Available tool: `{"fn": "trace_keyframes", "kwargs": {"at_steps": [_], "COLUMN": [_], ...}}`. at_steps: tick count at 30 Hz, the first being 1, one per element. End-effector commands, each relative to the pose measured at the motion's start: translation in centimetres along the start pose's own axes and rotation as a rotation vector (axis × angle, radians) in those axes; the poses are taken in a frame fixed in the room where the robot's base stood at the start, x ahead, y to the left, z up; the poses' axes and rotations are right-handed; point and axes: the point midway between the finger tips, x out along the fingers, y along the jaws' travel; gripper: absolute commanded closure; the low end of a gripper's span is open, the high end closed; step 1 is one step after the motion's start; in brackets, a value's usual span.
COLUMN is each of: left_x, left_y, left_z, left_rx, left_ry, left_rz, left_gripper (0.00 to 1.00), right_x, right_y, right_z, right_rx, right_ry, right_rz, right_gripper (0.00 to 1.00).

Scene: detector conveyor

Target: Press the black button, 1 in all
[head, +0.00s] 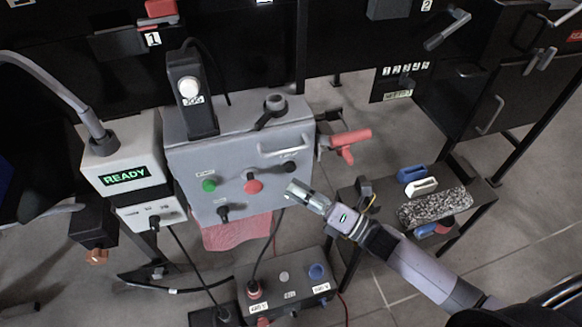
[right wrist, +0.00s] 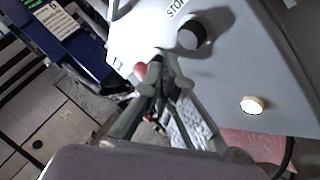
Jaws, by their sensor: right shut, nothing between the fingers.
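A grey control box (head: 220,150) stands at the middle left in the head view. Its front carries a green button (head: 208,185), a red button (head: 252,184), a black round control (head: 290,167) at upper right and another (head: 223,211) lower down. I cannot tell which black one is the button. My right gripper (head: 290,188) is shut and empty, in front of the box's right side, close to the upper black control. In the right wrist view a black round button (right wrist: 192,36) sits beside a STOP label, just beyond the closed fingertips (right wrist: 165,65). My left gripper is not in view.
A READY display box (head: 122,170) stands at left. A lower button box (head: 288,285) sits in front. A red-handled tool (head: 345,142) is right of the grey box. A small table (head: 478,190) at right holds a speckled block (head: 435,207).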

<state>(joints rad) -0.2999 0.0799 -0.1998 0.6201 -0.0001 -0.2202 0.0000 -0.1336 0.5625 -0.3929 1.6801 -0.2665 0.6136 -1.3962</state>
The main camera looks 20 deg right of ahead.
Motion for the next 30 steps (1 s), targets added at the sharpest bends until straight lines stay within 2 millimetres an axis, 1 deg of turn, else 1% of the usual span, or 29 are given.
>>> {"fn": "trace_keyframes", "kwargs": {"at_steps": [1,6,12,30], "left_x": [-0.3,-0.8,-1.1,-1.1], "left_y": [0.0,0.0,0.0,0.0], "left_z": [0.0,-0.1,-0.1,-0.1], "left_rx": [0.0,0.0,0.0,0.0], "left_ry": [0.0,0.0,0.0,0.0], "left_rz": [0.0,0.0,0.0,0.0], "left_gripper": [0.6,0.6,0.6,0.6], "right_x": [-0.4,-1.6,-2.5,-2.6], "right_y": [0.4,1.3,1.9,1.9], "right_z": [-0.2,-1.1,-1.8,-1.9], "right_rx": [0.002,0.002,0.0,-0.001], "right_ry": [0.0,0.0,-0.001,0.0], "right_rz": [-0.001,-0.001,-0.001,0.0], "right_gripper": [1.0,1.0,1.0,1.0]}}
